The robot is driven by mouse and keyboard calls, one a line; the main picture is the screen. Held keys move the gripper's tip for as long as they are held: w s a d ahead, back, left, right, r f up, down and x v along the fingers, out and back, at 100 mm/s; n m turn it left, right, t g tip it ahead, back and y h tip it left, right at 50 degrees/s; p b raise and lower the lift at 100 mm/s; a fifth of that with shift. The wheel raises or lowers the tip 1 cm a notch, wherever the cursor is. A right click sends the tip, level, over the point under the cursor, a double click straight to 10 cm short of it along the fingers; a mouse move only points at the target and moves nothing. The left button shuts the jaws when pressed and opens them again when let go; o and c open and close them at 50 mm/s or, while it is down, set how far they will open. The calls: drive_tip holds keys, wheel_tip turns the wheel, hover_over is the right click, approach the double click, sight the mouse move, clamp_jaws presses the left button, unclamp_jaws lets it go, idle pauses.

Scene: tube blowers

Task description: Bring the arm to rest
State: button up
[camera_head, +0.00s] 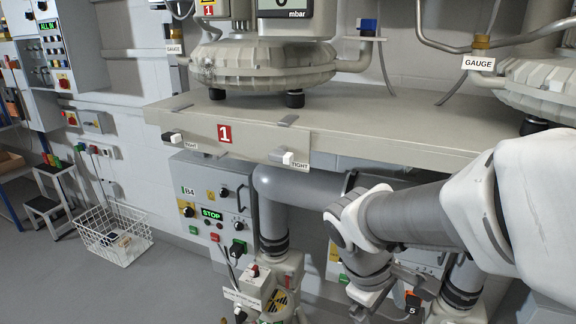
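My arm (414,217) reaches in from the right edge in front of the bench, in white and grey links. It bends at a joint near the middle right and runs down toward the bottom edge.
The bench (400,128) with a blower (262,64) marked 1 stands close behind my arm. A grey pipe (310,187) and a control box (212,198) reading STOP are below it. A wire basket (112,236) and step stool (48,200) stand left. Floor at lower left is clear.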

drive_tip(key=s+a+r+m+t+y+p, duration=0.1)
drive_tip(key=r+m+p, duration=0.3)
drive_tip(key=r, duration=0.7)
drive_tip(key=s+a+r+m+t+y+p, duration=0.1)
drive_tip(key=s+r+m+t+y+p, duration=0.2)
drive_tip(key=r+p, duration=0.6)
wheel_tip(320, 180, up, 3)
drive_tip(key=shift+s+f+m+t, duration=0.15)
drive_tip(key=shift+s+m+t, duration=0.45)
drive_tip(key=shift+m, duration=0.2)
drive_tip(key=shift+c, duration=0.4)
